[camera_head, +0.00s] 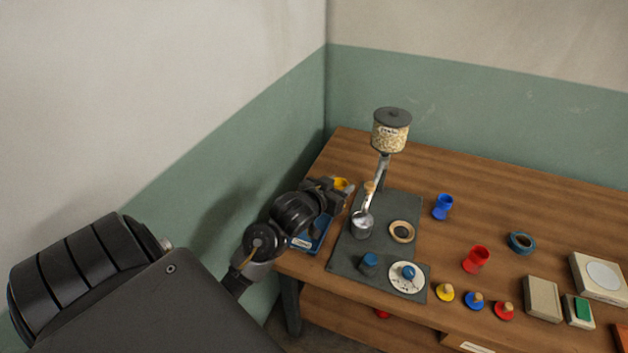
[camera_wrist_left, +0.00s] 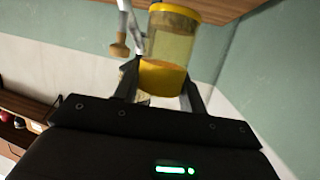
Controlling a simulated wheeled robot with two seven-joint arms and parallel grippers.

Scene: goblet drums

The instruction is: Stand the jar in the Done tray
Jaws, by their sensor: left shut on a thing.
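The jar (camera_wrist_left: 172,48) has a see-through body with a yellow band at each end. It sits between the two fingers of my left gripper (camera_wrist_left: 162,88), which is shut on it. In the head view only a yellow part of the jar (camera_head: 341,183) shows past my left gripper (camera_head: 343,193); the rest is hidden. A blue tray (camera_head: 322,241) with a white label stands at the table's left edge, partly hidden under my left arm. The label is too small to read. My right gripper is not in view.
A dispenser with a grain-filled hopper (camera_head: 390,132) rises just right of my left gripper. A dark mat (camera_head: 350,247) holds a metal cup (camera_head: 362,225), a ring (camera_head: 402,232) and a white disc (camera_head: 400,284). Blue (camera_head: 442,207) and red goblets (camera_head: 476,260) stand farther right.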

